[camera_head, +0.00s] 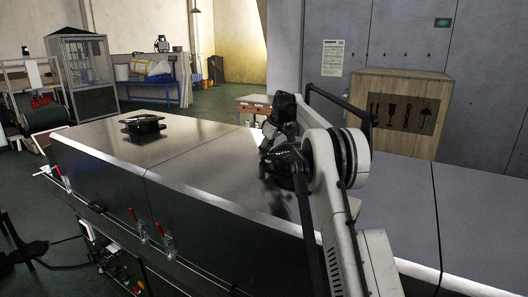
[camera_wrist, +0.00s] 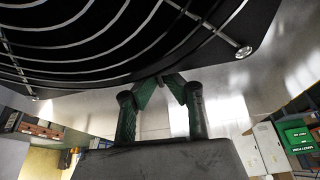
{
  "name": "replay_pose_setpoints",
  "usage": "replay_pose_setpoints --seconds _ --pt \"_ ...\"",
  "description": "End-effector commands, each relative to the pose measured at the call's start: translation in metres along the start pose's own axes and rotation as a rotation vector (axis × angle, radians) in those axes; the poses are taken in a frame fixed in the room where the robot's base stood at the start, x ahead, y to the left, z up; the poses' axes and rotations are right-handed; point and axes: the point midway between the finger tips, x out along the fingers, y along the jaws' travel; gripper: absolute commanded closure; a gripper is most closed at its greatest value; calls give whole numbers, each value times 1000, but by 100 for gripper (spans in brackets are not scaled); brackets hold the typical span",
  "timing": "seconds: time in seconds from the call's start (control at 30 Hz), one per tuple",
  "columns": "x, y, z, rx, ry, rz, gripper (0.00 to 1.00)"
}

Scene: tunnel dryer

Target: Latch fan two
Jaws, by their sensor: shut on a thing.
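A black fan with a round wire guard fills the top of the wrist view (camera_wrist: 90,45). My gripper (camera_wrist: 164,82) is shut on the near edge of this fan, its green-padded fingertips close together at the rim. In the head view the held fan (camera_head: 284,172) is at the right part of the metal dryer top (camera_head: 215,165), partly hidden by my arm. I cannot tell whether it touches the top. Another black fan (camera_head: 144,126) sits on the dryer top at the far left. Red-handled latches (camera_head: 132,216) (camera_head: 159,232) (camera_head: 58,172) line the dryer's front side.
A wooden crate (camera_head: 402,110) stands behind my arm by the grey wall. A glass-sided cabinet (camera_head: 87,72) and a blue table (camera_head: 160,80) are at the back left. The dryer top between the two fans is clear. A black cable (camera_head: 436,220) hangs at the right.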

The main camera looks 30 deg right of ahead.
Motion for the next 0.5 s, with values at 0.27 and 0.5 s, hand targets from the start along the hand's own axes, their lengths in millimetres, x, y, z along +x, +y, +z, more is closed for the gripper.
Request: replay_pose_setpoints --seconds 0.27,0.5 --pt "-1 1 0 -80 0 -33 100" --pt "0 1 0 -97 0 -40 100"
